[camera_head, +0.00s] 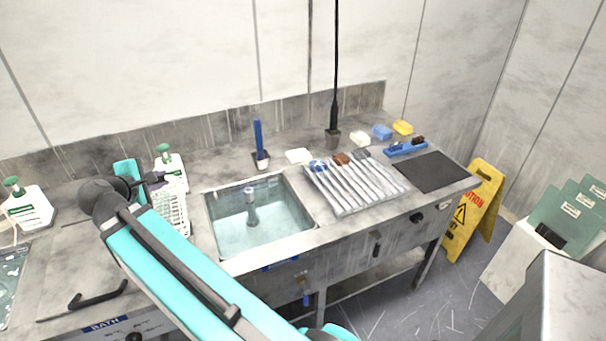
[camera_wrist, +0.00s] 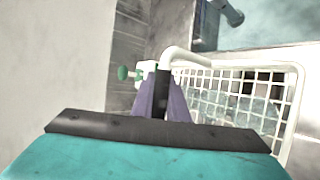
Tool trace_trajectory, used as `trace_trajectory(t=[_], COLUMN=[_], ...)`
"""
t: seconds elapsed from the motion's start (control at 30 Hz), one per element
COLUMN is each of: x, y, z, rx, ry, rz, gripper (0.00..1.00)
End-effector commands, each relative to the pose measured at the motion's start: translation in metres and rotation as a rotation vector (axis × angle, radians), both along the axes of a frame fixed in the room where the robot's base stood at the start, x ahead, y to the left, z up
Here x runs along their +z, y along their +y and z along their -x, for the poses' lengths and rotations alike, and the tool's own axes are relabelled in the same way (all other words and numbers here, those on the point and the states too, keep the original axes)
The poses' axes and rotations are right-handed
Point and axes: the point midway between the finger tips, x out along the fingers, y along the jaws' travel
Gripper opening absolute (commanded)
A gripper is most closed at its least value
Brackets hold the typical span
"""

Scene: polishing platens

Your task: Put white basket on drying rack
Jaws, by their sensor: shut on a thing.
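The white basket (camera_head: 172,212) is a wire-grid basket just left of the sink, partly behind my arm. In the wrist view the white basket (camera_wrist: 283,77) shows its grid side and a thick white handle (camera_wrist: 186,56). Clear pieces seem to lie inside it. My gripper (camera_head: 156,180) is at the basket's handle; in the wrist view the fingers of my gripper (camera_wrist: 163,88) are shut on that handle. I cannot tell whether the basket touches the counter. The drying rack (camera_head: 352,187) appears to be the ribbed metal rack right of the sink, with small blocks along its back edge.
A water-filled sink (camera_head: 262,243) lies between basket and rack. Pump bottles (camera_head: 172,170) (camera_head: 28,208) stand at the back left. A blue brush (camera_head: 258,140) stands behind the sink. A dark mat (camera_head: 437,171) lies right of the rack. A yellow caution sign (camera_head: 474,212) stands on the floor.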

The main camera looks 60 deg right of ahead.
Motion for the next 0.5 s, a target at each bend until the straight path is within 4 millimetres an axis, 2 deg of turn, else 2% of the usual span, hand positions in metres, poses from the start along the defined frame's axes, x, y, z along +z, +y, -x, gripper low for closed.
trace_trajectory(t=[0.03,0.2,0.5], x=[0.001,0.001,0.005], y=[-0.014,-0.056,-0.121], z=[0.009,0.044,0.110], rx=[-0.054,-0.236,-0.530], ry=[-0.001,-0.003,-0.003], rz=[0.004,0.002,0.003], gripper=[0.00,0.00,0.00])
